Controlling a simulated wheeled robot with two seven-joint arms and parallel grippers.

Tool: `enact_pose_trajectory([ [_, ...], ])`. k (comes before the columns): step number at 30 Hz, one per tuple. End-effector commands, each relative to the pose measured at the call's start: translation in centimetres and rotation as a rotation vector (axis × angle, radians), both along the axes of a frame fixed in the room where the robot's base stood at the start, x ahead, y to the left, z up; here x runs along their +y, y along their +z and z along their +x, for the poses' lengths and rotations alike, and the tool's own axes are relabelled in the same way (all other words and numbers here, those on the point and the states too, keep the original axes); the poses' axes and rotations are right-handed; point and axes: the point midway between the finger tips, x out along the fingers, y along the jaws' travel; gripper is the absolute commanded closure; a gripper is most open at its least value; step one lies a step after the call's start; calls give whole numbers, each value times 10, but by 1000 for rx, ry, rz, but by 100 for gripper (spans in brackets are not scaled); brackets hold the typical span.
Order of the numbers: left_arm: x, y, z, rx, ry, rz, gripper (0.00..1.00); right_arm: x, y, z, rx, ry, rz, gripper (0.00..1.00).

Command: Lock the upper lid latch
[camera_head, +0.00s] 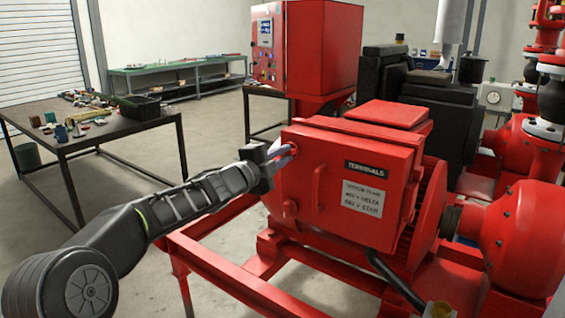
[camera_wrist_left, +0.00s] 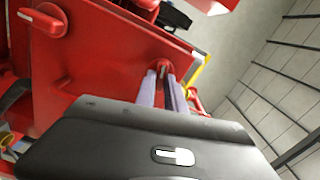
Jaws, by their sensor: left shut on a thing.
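The red terminal box (camera_head: 345,185) has a closed lid with a "TERMINALS" label in the head view. My left gripper (camera_head: 286,151) reaches in from the left to the lid's upper left edge. Its two pale fingers, also seen in the left wrist view (camera_wrist_left: 163,78), are shut on the upper lid latch (camera_wrist_left: 164,65), a small red knob mostly hidden between them. The lower lid latch (camera_head: 290,208) is free below; in the left wrist view it is a red knob (camera_wrist_left: 44,19) with a white mark. My right gripper is not in view.
A red control cabinet (camera_head: 318,50) stands behind the box. The motor (camera_head: 425,215) and pump (camera_head: 520,210) are to the right. A red base frame (camera_head: 225,275) runs below. A cluttered dark table (camera_head: 105,127) stands at the left, with open floor between.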

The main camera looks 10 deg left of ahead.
Motion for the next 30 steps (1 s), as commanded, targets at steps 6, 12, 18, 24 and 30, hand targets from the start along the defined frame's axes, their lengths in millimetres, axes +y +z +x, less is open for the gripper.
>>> enact_pose_trajectory([
  [6, 0, -2, 0, -56, 0, 142, 100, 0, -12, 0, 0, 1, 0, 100],
  [12, -1, -2, 0, -85, -1, 214, 100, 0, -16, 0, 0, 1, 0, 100],
  [18, -1, -2, 0, -95, -1, 241, 100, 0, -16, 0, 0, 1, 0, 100],
  [24, -1, -2, 0, -96, -1, 243, 100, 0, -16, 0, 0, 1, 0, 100],
  [30, -1, -2, 0, -95, -1, 242, 80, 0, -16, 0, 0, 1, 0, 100],
])
